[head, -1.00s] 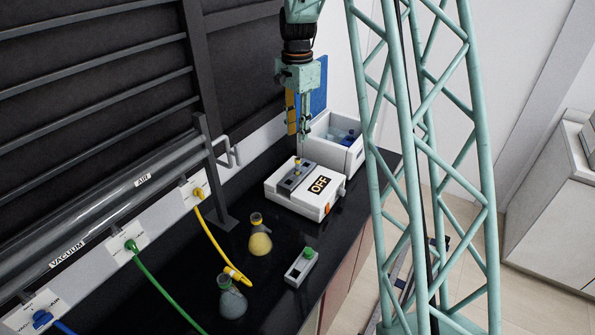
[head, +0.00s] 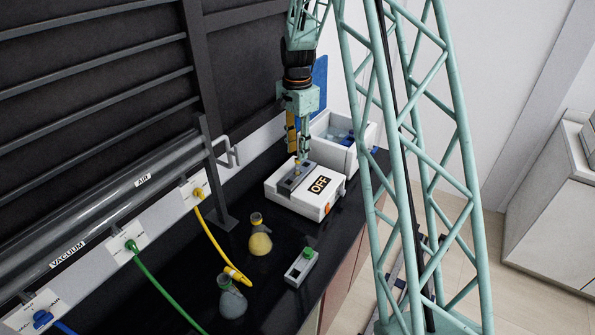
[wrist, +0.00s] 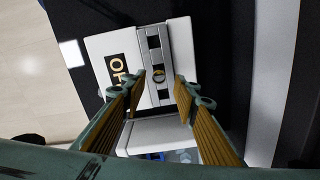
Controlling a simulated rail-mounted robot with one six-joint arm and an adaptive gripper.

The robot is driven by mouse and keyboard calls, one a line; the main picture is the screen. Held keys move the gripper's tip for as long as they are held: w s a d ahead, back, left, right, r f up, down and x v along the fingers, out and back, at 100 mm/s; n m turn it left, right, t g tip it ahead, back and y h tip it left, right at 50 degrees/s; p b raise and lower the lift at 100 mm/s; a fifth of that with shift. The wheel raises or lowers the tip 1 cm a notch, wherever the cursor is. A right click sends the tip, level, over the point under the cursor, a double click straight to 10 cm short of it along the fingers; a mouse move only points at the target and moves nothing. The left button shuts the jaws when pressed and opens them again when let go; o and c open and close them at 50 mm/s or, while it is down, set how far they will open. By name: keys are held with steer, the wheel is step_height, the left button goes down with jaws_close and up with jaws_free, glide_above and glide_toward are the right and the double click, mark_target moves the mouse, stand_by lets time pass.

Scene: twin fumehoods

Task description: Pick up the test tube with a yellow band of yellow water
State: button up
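The test tube with the yellow band (wrist: 159,75) stands in the middle slot of a grey rack strip on the white device. In the wrist view I look down on its small yellowish top. In the head view the tube (head: 297,170) is a small yellow spot, partly hidden by my fingers. My gripper (wrist: 160,90) is open, with one finger on either side of the tube's line in the wrist view. In the head view my gripper (head: 301,157) points down just above the tube. I cannot tell whether the fingers are level with it.
The white device (head: 283,198) has an OFF label. Behind it is a white bin (head: 350,158) with blue items. A yellow-liquid flask (head: 260,241), a grey flask (head: 232,302) and a small green-topped box (head: 300,267) stand in front. Hoses cross the bench's left side.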

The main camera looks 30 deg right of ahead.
mark_target(298, 170)
steer(key=shift+f, duration=0.1)
steer(key=shift+s+f, duration=0.1)
steer(key=shift+f, duration=2.4)
steer(key=shift+c, duration=0.6)
steer(key=c, duration=0.7)
